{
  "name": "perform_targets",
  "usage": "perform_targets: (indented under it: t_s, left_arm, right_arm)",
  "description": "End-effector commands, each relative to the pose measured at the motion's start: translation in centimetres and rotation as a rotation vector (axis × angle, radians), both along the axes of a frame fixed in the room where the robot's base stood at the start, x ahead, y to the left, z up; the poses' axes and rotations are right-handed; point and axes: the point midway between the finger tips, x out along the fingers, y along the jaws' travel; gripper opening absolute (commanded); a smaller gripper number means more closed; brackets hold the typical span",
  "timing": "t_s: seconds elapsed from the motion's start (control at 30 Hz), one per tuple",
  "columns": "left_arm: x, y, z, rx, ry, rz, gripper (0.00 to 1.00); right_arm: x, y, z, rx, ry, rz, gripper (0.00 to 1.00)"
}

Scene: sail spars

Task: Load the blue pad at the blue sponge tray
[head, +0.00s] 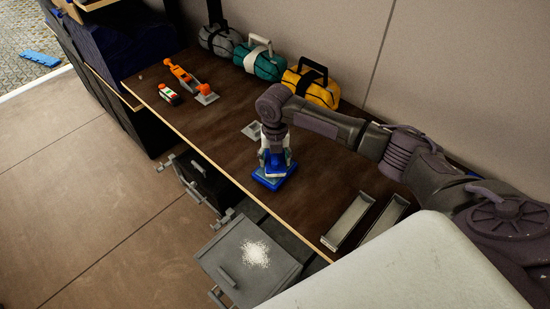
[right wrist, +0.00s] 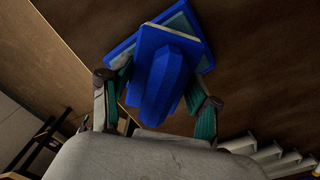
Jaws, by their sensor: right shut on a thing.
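The blue sponge tray (head: 268,184) lies on the brown worktop near its front edge. It has a blue rim and a duller grey-teal inside, and it shows behind the pad in the right wrist view (right wrist: 98,57). My right gripper (head: 276,163) points down over the tray. It is shut on the grip of the blue pad (right wrist: 163,85), one finger on each side. The pad is over the tray and turned a little against it; I cannot tell whether they touch. The gripper hides much of the pad in the head view. My left gripper is not in view.
Two long grey trays (head: 348,221) lie to the right on the worktop. Orange tools (head: 180,75) and a small striped item (head: 168,94) lie at the left. Three bags (head: 312,86) stand along the wall. A grey surface with white powder (head: 255,253) is below the front edge.

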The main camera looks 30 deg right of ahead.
Motion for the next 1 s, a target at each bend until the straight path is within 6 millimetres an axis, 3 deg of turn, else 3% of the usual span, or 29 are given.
perform_targets:
  t_s: [1.0]
  left_arm:
    - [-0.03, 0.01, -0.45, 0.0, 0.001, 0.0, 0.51]
  right_arm:
    - [0.0, 0.0, -0.89, 0.0, 0.0, 0.0, 0.34]
